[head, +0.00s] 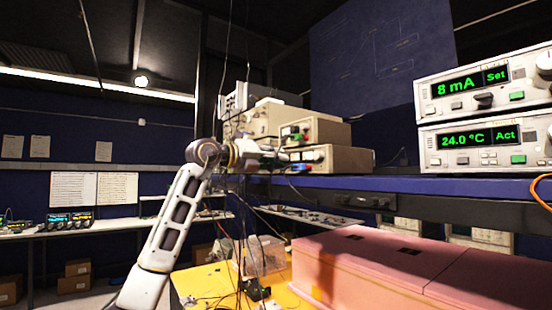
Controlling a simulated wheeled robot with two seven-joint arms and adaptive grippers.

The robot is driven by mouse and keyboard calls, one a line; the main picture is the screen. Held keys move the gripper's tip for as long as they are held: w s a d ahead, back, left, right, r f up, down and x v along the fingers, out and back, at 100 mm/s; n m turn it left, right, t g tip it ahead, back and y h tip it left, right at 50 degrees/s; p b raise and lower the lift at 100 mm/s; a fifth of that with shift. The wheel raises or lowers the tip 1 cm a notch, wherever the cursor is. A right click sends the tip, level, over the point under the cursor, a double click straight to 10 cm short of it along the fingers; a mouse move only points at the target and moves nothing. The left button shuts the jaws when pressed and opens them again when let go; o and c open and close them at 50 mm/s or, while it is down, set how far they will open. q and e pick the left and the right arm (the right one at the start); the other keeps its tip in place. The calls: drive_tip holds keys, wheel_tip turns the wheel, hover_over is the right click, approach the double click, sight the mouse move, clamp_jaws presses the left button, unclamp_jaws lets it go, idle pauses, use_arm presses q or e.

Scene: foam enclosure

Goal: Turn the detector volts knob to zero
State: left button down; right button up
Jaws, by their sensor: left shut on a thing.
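My left arm rises from the bottom of the head view and bends right, so that my left gripper (279,157) reaches the front of a stack of beige instruments. The gripper looks shut on a small knob at the left end of the lower instrument (345,160); the fingers hide the knob. The labels are too small to read, so I cannot confirm that it is the detector volts knob or see its setting. The upper instrument (325,132) has a dark panel with green and red parts, just above the gripper. My right gripper is not in view.
The instruments stand on a blue-edged shelf (440,185). Two display units (484,85) reading 8 mA and 24.0 °C are stacked at right. A pink foam enclosure (365,275) lies below on a yellow surface (195,285). Loose cables (238,215) hang near my arm.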

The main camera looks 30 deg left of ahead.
use_arm(q)
drive_tip(key=n+p, duration=0.1)
drive_tip(key=n, duration=0.3)
drive_tip(key=shift+r+n, duration=0.1)
drive_tip(key=shift+n, duration=0.2)
drive_tip(key=n, duration=0.3)
drive_tip(key=shift+p, duration=0.4)
drive_tip(key=shift+n, duration=0.6)
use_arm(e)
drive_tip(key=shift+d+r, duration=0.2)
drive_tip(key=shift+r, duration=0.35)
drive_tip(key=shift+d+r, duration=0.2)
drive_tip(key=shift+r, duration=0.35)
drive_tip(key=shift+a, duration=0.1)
use_arm(q)
drive_tip(key=c, duration=1.4)
unclamp_jaws()
drive_tip(key=shift+a, duration=0.1)
drive_tip(key=shift+o, duration=0.7)
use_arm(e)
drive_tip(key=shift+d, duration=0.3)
use_arm(q)
drive_tip(key=shift+s, duration=0.15)
